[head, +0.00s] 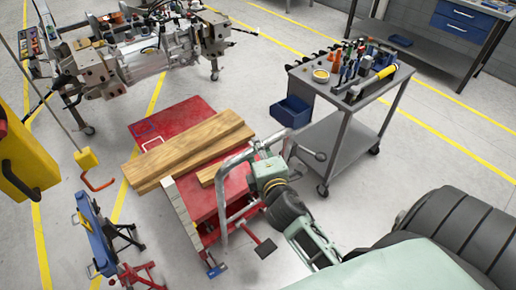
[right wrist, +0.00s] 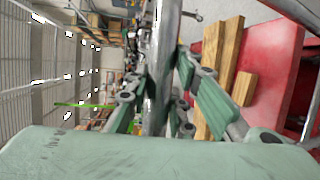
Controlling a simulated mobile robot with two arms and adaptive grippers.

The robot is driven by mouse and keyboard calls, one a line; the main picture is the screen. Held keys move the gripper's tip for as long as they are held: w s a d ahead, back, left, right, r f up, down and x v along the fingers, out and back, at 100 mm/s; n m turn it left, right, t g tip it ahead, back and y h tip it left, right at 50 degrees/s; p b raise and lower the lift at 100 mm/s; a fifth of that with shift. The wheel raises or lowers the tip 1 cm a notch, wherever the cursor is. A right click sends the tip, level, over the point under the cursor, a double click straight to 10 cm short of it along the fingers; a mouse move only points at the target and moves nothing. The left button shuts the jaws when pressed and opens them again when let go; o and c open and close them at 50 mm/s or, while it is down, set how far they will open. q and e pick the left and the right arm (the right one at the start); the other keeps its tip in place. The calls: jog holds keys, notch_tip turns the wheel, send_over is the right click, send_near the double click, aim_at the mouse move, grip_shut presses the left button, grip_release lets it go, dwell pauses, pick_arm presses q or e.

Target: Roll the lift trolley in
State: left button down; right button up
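The lift trolley (head: 217,195) has a red platform and stands on the floor in the middle of the head view. My right gripper (head: 262,150) is at the handle's upper bar. In the right wrist view the handle bar (right wrist: 161,65) runs between the green fingers, which close against it from both sides; the contact is partly hidden. My left gripper is not in view.
A grey tool cart (head: 345,135) with an open blue drawer stands to the right. A chassis fixture (head: 150,45) stands at the back left. A yellow hoist hook (head: 87,158) and a blue stand (head: 95,235) are at the left.

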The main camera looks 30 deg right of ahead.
grip_shut()
jog(key=shift+w, duration=0.1)
